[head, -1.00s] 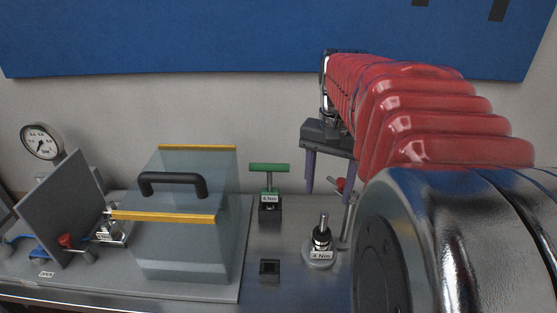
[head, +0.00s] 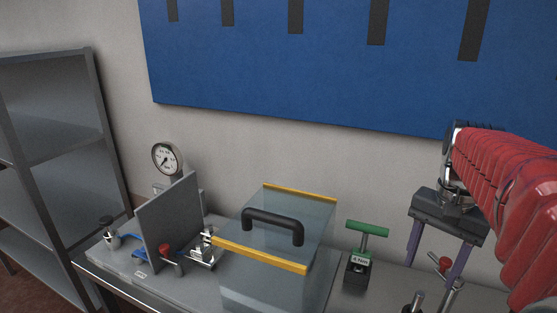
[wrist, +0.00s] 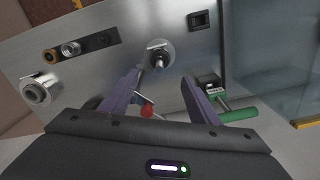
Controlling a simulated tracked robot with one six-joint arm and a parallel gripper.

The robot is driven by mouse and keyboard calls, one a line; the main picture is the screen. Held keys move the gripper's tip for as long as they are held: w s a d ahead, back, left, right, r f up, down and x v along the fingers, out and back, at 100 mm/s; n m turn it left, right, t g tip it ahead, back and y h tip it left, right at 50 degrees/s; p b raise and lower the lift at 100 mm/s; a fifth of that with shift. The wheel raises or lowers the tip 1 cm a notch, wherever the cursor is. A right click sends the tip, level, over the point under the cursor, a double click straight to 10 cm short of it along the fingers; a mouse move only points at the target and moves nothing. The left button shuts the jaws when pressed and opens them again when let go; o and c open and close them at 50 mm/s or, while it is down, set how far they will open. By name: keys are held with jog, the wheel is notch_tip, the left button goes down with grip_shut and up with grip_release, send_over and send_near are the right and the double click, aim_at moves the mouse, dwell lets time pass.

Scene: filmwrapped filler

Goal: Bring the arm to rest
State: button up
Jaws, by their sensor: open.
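My gripper (head: 437,252) is at the right of the head view, at the end of my red-sleeved arm, with its purple fingers pointing down over the bench. In the wrist view the two fingers (wrist: 158,92) stand wide apart with nothing held between them. A red-knobbed lever (wrist: 147,111) shows in the gap, beyond the fingers. In the head view its red knob (head: 445,263) shows between the fingers. A green T-handled tool (head: 367,229) stands to the left of my gripper, apart from it.
A clear box with a black handle (head: 272,222) and yellow edges stands left of the green tool. A grey upright plate (head: 168,223), a pressure gauge (head: 167,158) and a metal shelf (head: 52,110) are farther left. A blue board (head: 330,60) hangs on the wall.

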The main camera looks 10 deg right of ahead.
jog(key=shift+w+d+f+n, duration=0.15)
jog(key=shift+w+d+n, duration=0.1)
jog(key=shift+w+n, duration=0.05)
notch_tip(320, 180, down, 2)
jog(key=shift+a+f+n+t, duration=0.15)
jog(key=shift+n+t, duration=0.15)
jog(key=shift+n, duration=0.2)
jog(key=s+a+n+t, duration=0.1)
jog(key=a+n, duration=0.2)
jog(key=a, duration=0.4)
jog(key=s+a+f+n+t, duration=0.1)
jog(key=a+n+t, duration=0.1)
jog(key=a, duration=0.6)
jog(key=s+a+f+n+t, duration=0.1)
jog(key=a+n, duration=0.3)
jog(key=a, duration=0.4)
jog(key=shift+s+f+n+t, duration=0.15)
jog(key=shift+s+n+t, duration=0.25)
jog(key=shift+s+t, duration=0.15)
